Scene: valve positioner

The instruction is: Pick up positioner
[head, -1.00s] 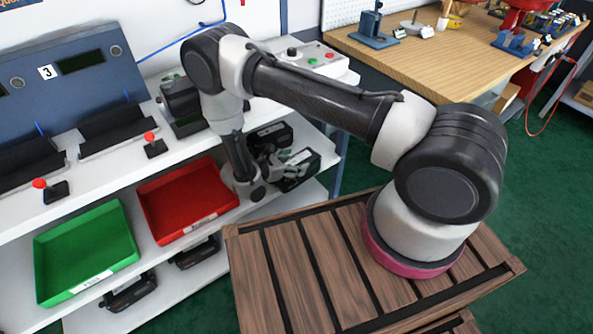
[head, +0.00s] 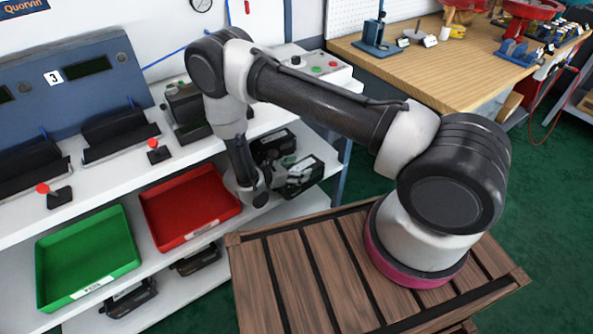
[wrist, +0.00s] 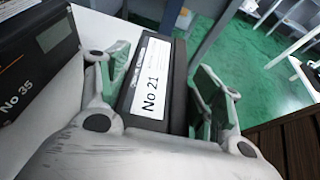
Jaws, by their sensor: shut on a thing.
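A black positioner (wrist: 159,78) with a white label reading "No 21" sits between the fingers of my gripper (wrist: 165,85) in the wrist view. My gripper is shut on it. In the head view my gripper (head: 285,178) is at the right end of the shelf below the counter, and the held positioner (head: 306,172) shows partly past the fingers. A second black positioner (wrist: 38,50), marked "No 35", is to the left in the wrist view. It appears behind the gripper in the head view (head: 271,148).
A red tray (head: 190,205) and a green tray (head: 88,255) are on the shelf to the left. More black units (head: 130,298) are on the lower shelf. Another black device (head: 183,106) stands on the counter above. A wooden workbench (head: 440,65) is at the back right.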

